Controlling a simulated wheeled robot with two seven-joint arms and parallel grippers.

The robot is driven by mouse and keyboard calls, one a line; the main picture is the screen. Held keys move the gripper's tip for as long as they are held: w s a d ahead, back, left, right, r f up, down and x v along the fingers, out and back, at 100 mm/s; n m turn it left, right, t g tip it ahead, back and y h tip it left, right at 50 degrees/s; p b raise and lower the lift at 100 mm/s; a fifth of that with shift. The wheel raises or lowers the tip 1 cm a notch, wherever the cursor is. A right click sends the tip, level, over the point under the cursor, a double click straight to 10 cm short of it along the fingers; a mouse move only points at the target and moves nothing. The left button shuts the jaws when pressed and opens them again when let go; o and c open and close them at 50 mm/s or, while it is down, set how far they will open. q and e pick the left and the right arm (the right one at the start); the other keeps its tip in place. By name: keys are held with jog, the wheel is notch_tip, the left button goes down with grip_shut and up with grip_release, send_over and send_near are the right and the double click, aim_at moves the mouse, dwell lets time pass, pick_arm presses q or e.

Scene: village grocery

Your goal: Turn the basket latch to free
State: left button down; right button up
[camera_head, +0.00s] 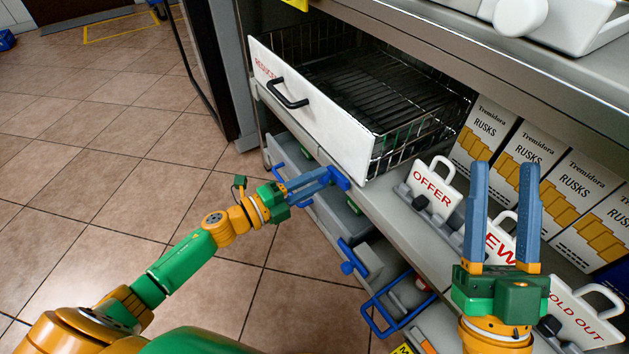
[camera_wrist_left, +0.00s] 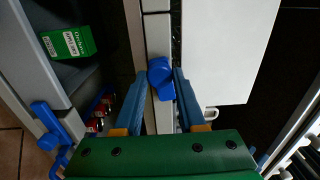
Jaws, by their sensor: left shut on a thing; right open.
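The wire basket (camera_head: 410,150) has a white front panel (camera_head: 318,112) lettered in red, with a black handle (camera_head: 288,94). A blue latch (camera_head: 340,179) sits on the shelf edge just below the right end of this panel. My left gripper (camera_head: 328,177) is shut on the latch, its blue fingers on either side of it. My right gripper (camera_head: 504,168) is open and empty, pointing up in front of the shelf at right.
Rusks boxes (camera_head: 540,165) stand on the shelf right of the basket. White signs such as OFFER (camera_head: 433,188) stand along its edge, near my right gripper. Below are grey drawers, one with a blue handle (camera_head: 385,310). The tiled floor (camera_head: 110,140) at left is clear.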

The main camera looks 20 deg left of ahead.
pick_arm(q)
jog(key=shift+f+m, duration=0.1)
jog(key=shift+m, duration=1)
pick_arm(e)
jog(key=shift+s+r+t+y, duration=0.5)
jog(key=shift+s+r+y, duration=0.1)
jog(key=shift+s+r, duration=0.3)
pick_arm(q)
jog(key=c, duration=0.5)
grip_release()
jog(key=shift+s, duration=0.1)
jog(key=p+v, duration=0.1)
jog(key=v, duration=0.6)
pick_arm(e)
jog(key=w+f+g+h, duration=0.3)
jog(key=w+f+g, duration=0.2)
jog(key=f, duration=0.3)
jog(key=shift+w+f+m, duration=0.25)
jog(key=shift+w+m, duration=0.15)
